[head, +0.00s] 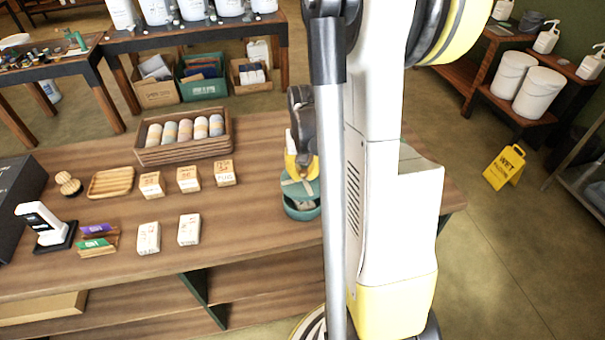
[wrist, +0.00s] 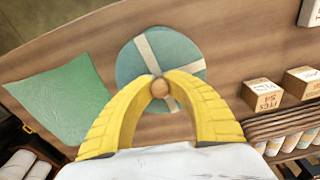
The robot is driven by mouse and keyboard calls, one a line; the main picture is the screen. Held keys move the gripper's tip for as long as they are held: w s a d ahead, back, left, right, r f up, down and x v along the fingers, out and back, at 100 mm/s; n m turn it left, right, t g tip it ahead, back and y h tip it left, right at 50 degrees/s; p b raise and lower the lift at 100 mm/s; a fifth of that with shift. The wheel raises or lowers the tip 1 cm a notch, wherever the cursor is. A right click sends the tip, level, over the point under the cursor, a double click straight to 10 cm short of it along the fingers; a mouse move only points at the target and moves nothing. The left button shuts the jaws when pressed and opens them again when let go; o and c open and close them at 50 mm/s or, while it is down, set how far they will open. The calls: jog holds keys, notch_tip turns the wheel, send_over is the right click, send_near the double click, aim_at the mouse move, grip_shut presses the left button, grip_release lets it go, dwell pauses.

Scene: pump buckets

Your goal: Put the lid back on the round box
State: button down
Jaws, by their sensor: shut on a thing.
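The round box (head: 302,211) is teal and stands on the wooden table near its right end, left of my arm column. Its teal lid (head: 300,190), with pale crossed bands, is above the box in the head view; a darker gap shows between them. My gripper (head: 301,172) points down with its yellow fingers shut on the lid's round wooden knob. In the wrist view the lid (wrist: 135,65) lies beneath my fingertips (wrist: 160,88) and hides the box. I cannot tell whether the lid touches the box's rim.
Several small cartons (head: 188,179), a wooden soap tray (head: 111,182) and a crate of rolls (head: 184,139) stand to the left on the table (head: 250,235). A green square (wrist: 65,105) lies on the other side of the lid. Bare tabletop surrounds the box.

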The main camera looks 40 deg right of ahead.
jog(key=shift+w+f+b, duration=0.2)
jog(key=shift+f+b, duration=0.4)
jog(key=shift+f, duration=0.3)
jog(key=shift+f+b, duration=1.8)
jog(key=shift+f, duration=0.5)
jog(key=shift+s+f+b, duration=0.1)
jog(key=shift+f+b, duration=0.45)
jog(key=shift+b, duration=0.4)
jog(key=c, duration=1)
grip_release()
jog(key=shift+r, duration=0.15)
jog(key=shift+r+p, duration=2.55)
jog(key=shift+r, duration=0.9)
